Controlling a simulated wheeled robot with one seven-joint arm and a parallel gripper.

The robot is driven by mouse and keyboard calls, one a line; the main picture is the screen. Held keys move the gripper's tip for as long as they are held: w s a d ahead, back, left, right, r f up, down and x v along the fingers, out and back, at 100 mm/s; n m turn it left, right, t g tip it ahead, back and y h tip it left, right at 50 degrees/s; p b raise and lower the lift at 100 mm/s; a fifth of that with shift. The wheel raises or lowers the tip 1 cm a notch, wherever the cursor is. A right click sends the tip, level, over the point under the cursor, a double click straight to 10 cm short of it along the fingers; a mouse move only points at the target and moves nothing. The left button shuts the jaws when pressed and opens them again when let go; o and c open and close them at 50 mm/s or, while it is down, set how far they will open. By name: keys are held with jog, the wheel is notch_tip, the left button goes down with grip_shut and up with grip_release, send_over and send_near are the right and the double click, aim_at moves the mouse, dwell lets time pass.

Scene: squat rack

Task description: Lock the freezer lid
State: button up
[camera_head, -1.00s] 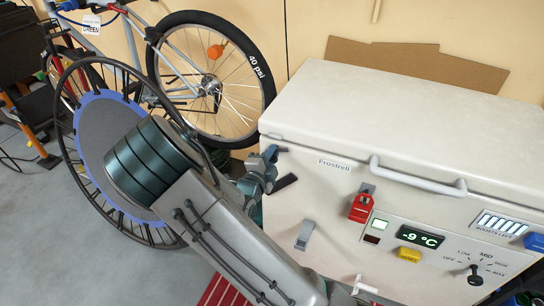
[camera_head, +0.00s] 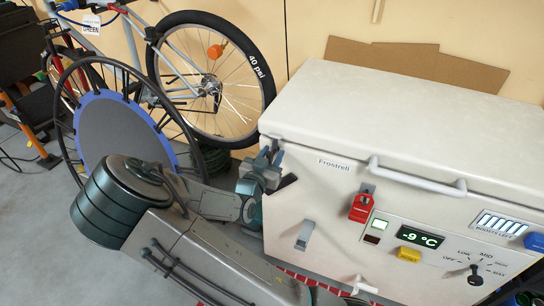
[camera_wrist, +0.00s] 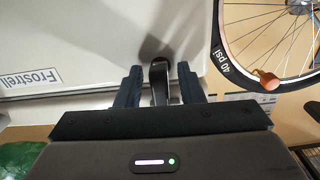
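The white freezer (camera_head: 290,228), labelled Frostrell, has its lid (camera_head: 400,120) down, with a pale bar handle (camera_head: 415,178) on its front. A red lock-like piece (camera_head: 360,208) sits on the front under a small grey plate. My gripper (camera_head: 272,158) is at the freezer's upper left front corner. In the wrist view my gripper (camera_wrist: 159,84) is open, its dark fingers on either side of a dark grey curved lever (camera_wrist: 160,78) at the freezer's edge. Narrow gaps show beside the lever. The lever's far end is in shadow.
A grey lever-like piece (camera_head: 305,235) is on the freezer's front, left of the control panel (camera_head: 450,250). A bicycle (camera_head: 215,85) leans by the wall behind my arm. Cardboard (camera_head: 420,62) stands behind the freezer. Grey floor (camera_head: 25,230) is open at left.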

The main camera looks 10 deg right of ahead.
jog(key=o, duration=1.4)
jog(key=shift+o, duration=0.2)
jog(key=shift+a, duration=0.1)
jog(key=p+v, duration=0.2)
jog(key=p, duration=0.1)
jog(key=shift+s+a+r, duration=0.1)
jog(key=shift+s+r, duration=0.1)
jog(key=shift+r, duration=0.05)
jog(key=p+v, duration=0.1)
jog(key=v, duration=0.1)
jog(key=p+v, duration=0.2)
jog(key=shift+s+a+f, duration=0.15)
jog(key=shift+s+f, duration=0.05)
jog(key=shift+f, duration=0.05)
